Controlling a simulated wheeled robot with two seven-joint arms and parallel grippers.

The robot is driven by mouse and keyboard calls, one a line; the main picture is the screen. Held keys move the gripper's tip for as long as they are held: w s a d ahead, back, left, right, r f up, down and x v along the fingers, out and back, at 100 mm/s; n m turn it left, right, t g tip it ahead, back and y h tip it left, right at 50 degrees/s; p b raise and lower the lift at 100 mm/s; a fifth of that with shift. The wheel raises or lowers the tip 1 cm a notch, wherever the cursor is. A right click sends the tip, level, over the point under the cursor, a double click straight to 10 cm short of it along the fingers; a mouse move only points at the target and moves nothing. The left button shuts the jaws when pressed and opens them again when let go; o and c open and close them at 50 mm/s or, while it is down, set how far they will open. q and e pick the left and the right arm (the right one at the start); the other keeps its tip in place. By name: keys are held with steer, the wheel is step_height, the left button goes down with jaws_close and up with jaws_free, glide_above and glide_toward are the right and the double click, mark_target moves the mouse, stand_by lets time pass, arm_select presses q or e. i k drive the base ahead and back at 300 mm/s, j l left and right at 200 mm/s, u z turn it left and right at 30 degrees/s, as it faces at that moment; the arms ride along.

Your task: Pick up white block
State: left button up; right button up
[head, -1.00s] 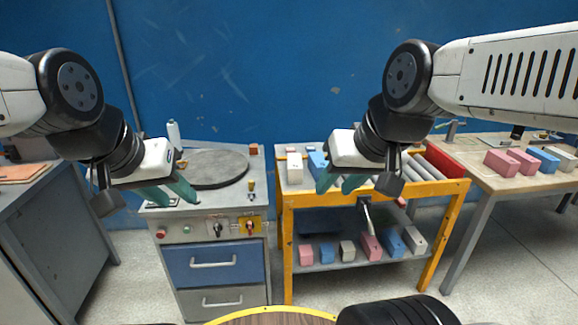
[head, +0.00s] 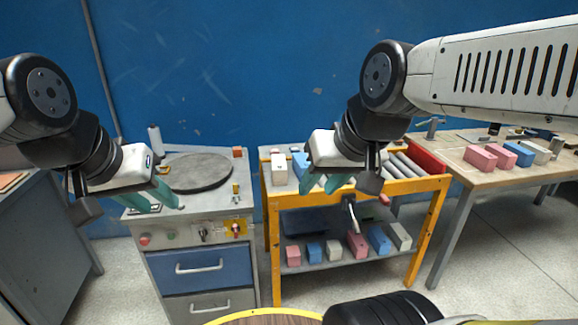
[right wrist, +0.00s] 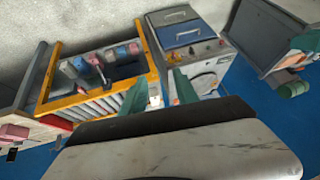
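A white block (head: 278,168) stands on the top of the yellow-framed cart, at its left end. It also shows in the right wrist view (right wrist: 154,96), between the fingertips but apart from them. More white blocks lie on the cart's lower shelf (head: 333,251) (head: 400,236) and on the right table (head: 534,151). My right gripper (head: 319,185) is open and empty above the cart's top, just right of the white block. Its green fingers also show spread in the right wrist view (right wrist: 158,92). My left gripper (head: 168,204) appears open and empty above the grey cabinet.
A blue block (head: 300,165) stands beside the white one, partly behind my right gripper. The yellow cart (head: 272,235) has rollers and a red end. The grey cabinet (head: 133,222) carries a round dark plate (head: 198,173). Pink and blue blocks lie on the right table (head: 462,178).

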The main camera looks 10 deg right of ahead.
mark_target(279, 171)
steer(key=i+j, duration=0.1)
steer(key=i, duration=1.25)
steer(key=j+z, duration=0.05)
